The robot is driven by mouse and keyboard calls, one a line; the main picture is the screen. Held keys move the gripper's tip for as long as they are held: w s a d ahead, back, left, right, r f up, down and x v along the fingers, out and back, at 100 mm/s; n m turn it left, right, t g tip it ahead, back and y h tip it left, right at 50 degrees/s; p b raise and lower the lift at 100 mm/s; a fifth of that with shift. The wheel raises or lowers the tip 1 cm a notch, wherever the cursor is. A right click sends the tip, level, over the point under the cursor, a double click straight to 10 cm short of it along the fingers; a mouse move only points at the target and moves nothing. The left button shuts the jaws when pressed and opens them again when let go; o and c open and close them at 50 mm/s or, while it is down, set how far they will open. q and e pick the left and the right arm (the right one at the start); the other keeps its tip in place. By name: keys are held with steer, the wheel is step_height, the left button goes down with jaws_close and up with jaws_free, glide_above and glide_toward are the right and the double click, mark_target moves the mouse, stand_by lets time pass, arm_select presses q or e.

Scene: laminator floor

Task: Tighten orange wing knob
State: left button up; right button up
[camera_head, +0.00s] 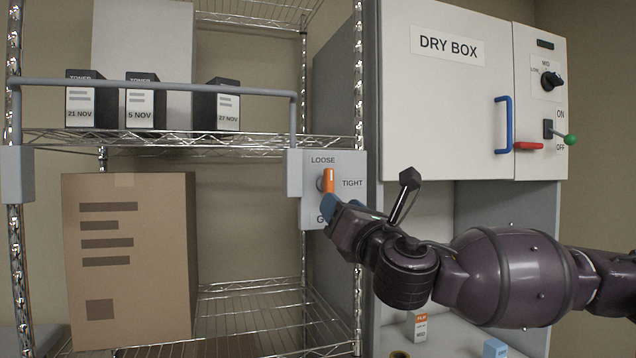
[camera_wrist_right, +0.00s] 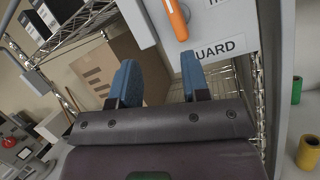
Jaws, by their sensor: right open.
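The orange wing knob (camera_head: 329,180) sits on a grey plate (camera_head: 349,205) fixed to the shelf post, with LOOSE printed above it and TIGHT to its right. The knob's wing stands nearly upright. In the right wrist view the orange knob (camera_wrist_right: 177,19) shows at the top, beyond the fingertips. My right gripper (camera_head: 338,207) is just below the knob. In the right wrist view its two blue fingers (camera_wrist_right: 158,75) are apart with nothing between them. I cannot tell whether a finger touches the knob. My left gripper is not in view.
A grey guard bar (camera_head: 160,84) runs across the shelf before several toner boxes (camera_head: 141,103). A large carton (camera_head: 130,260) stands on the left. The dry box (camera_head: 447,95), with blue handle (camera_head: 503,125) and green-tipped lever (camera_head: 569,139), is at right. Small items lie below my right arm.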

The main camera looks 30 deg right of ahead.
mark_target(331, 183)
steer(key=w+d+r+p, duration=0.1)
steer(key=w, duration=0.1)
steer(key=w+d+r+n+h, duration=0.1)
steer(key=w, duration=0.2)
steer(key=w+d+r+n+h+p, duration=0.1)
steer(key=w+r, duration=0.1)
steer(key=w, duration=0.1)
steer(key=shift+w+d+p, duration=0.1)
steer(key=shift+p, duration=0.25)
steer(key=shift+w+d+r, duration=0.15)
steer(key=shift+w, duration=0.4)
steer(key=c, duration=0.6)
steer(key=shift+h, duration=0.3)
